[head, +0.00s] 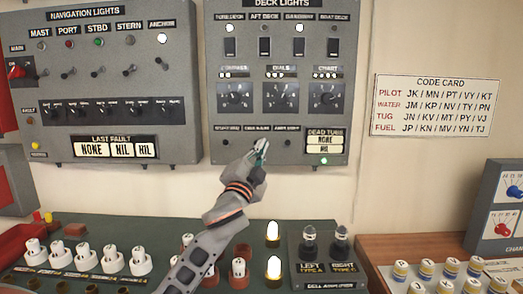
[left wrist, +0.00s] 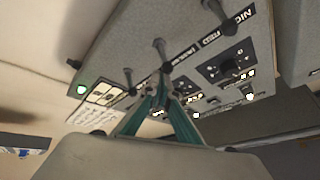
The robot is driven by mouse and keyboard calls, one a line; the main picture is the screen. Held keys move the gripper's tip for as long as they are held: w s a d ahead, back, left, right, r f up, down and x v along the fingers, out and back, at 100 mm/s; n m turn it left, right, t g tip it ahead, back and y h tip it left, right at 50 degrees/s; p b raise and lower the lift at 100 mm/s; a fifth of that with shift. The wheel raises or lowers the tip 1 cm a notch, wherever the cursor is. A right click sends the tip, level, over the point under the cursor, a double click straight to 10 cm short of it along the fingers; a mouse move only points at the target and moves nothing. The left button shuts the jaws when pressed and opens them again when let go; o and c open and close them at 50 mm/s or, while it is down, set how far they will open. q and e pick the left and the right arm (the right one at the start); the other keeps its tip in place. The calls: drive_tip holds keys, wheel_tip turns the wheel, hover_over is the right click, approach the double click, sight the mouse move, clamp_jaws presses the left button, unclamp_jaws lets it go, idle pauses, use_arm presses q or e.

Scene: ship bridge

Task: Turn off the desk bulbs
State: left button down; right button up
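My left gripper (head: 260,146) is at the bottom row of switches on the deck lights panel (head: 215,92), over the middle switch, and hides it in the head view. In the left wrist view the gripper's teal fingers (left wrist: 164,88) come together at their tips, seemingly shut. They are close to the base of the middle toggle lever (left wrist: 161,52); I cannot tell whether they touch it. The lever does not appear held between them. Two bulbs on the desk glow, an upper one (head: 273,230) and a lower one (head: 274,266). My right gripper is not in view.
The navigation lights panel (head: 100,95) is left of the deck lights panel. A toggle (head: 225,142) and another toggle (head: 288,142) flank my gripper. A code card (head: 437,104) hangs at right. Bulbs and an amplifier box (head: 320,268) crowd the desk below.

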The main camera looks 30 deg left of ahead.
use_arm(q)
drive_tip(key=shift+f+m+t+b, duration=0.3)
drive_tip(key=shift+f+t+b, duration=0.4)
drive_tip(key=shift+b, duration=0.3)
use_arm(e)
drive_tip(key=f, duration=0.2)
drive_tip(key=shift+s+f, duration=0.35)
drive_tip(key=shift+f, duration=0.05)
use_arm(q)
drive_tip(key=shift+f, duration=0.1)
drive_tip(key=shift+f+b, duration=0.3)
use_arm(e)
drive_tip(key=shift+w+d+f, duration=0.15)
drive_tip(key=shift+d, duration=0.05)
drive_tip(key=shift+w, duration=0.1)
